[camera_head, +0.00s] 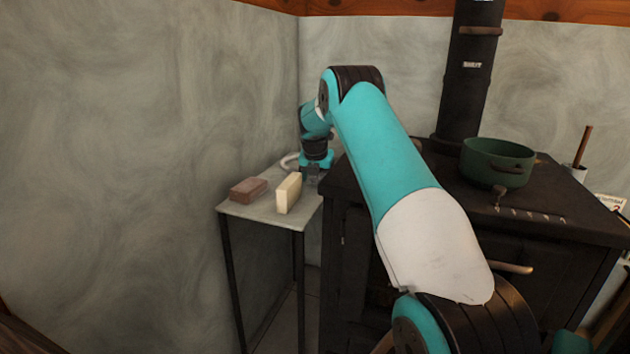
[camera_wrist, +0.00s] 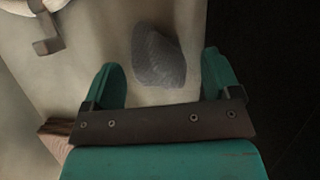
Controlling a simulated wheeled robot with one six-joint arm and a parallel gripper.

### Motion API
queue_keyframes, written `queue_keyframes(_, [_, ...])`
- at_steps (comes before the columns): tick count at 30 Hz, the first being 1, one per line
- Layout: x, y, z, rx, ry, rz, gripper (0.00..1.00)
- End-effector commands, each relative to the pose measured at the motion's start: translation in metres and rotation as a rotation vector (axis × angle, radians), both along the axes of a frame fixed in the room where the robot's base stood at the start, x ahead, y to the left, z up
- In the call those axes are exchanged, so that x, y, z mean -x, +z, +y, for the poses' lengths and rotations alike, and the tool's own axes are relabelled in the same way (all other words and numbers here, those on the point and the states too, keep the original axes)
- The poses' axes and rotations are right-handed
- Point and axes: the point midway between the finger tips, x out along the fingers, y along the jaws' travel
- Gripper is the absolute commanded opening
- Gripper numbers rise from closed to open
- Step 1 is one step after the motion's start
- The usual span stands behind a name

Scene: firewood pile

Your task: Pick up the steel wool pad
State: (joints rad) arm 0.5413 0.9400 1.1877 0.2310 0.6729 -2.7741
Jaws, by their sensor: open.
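The steel wool pad (camera_wrist: 159,57) is a grey, rough, rounded piece lying on the pale table top in the wrist view. In the head view my gripper (camera_head: 314,174) points down over the back of the small side table (camera_head: 262,217). The pad cannot be made out there, behind or beside the gripper.
A brown brick-like block (camera_head: 248,190) and a cream block (camera_head: 289,193) stand on the table's front part. A whitish curved object (camera_head: 289,161) lies left of my gripper. The black stove (camera_head: 440,190) with a green pot (camera_head: 497,162) stands close on the right; the wall is on the left.

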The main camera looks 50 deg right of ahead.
Motion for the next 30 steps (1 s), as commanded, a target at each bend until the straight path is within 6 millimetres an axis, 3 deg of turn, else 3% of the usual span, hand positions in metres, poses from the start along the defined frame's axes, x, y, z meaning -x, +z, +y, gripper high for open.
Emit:
queue_keyframes(4, [0.000,0.001,0.000,0.000,0.000,-0.001,0.83])
queue_keyframes(11, [0.000,0.001,0.000,0.000,0.000,-0.001,0.30])
queue_keyframes(22, [0.000,0.010,0.000,0.002,0.001,-0.003,0.30])
queue_keyframes(26, [-0.001,0.033,0.000,0.003,0.000,-0.005,0.30])
queue_keyframes(30, [-0.001,0.073,0.000,0.003,0.001,-0.005,0.30])
